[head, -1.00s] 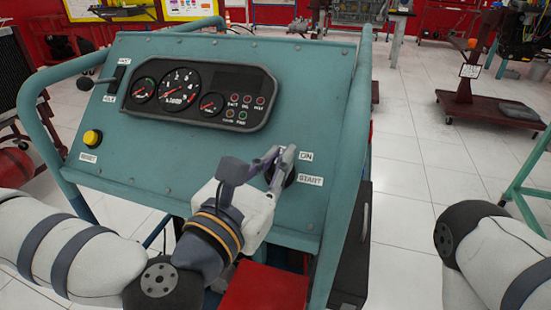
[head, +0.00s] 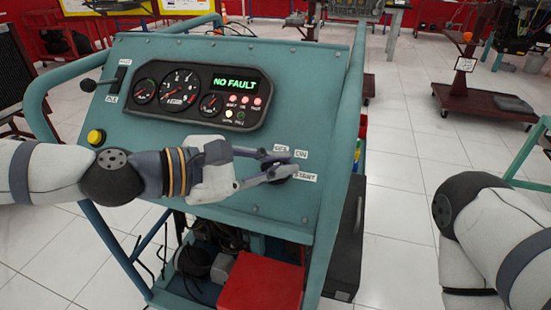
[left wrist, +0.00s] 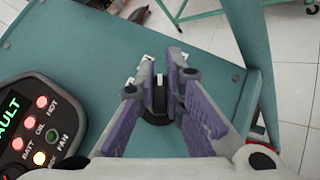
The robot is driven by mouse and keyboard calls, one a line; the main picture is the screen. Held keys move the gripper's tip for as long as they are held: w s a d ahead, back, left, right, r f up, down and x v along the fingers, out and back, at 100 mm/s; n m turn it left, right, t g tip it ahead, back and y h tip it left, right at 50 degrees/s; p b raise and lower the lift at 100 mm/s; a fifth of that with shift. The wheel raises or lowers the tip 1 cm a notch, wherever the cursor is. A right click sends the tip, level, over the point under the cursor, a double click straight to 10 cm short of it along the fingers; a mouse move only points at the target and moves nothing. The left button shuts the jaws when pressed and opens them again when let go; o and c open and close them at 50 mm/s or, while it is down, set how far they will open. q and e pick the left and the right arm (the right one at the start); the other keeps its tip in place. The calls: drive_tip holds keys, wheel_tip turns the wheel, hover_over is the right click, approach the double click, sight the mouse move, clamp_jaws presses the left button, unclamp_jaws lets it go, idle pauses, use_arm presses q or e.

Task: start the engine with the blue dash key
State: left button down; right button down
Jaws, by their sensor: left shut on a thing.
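The teal engine dash panel (head: 160,58) fills the middle of the head view. Its key switch is at the lower right, between the ON label (head: 301,154) and the START label (head: 304,177). My left gripper (head: 282,164) reaches it from the left. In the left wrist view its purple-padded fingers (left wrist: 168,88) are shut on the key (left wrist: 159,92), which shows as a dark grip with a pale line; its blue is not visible. The fingers hide most of the switch. The display (head: 235,83) reads NO FAULT in green, and several red lamps are lit. My right gripper is out of view.
A yellow reset button (head: 96,137) is at the panel's left. A red box (head: 260,284) is below the panel. Teal frame tubes (head: 342,180) border the panel.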

use_arm(q)
drive_tip(key=shift+m+g+p, duration=0.4)
drive_tip(key=shift+m+g, duration=0.6)
drive_tip(key=shift+m, duration=0.3)
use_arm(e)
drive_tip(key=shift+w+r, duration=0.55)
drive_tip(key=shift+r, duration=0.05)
use_arm(q)
drive_tip(key=shift+f+m+g, duration=0.1)
drive_tip(key=shift+m+g, duration=0.2)
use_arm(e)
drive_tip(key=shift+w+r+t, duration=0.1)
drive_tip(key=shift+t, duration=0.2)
use_arm(q)
drive_tip(key=c, duration=1.7)
unclamp_jaws()
drive_tip(key=v, duration=1.2)
drive_tip(key=shift+s+r, duration=0.1)
drive_tip(key=shift+r, duration=0.15)
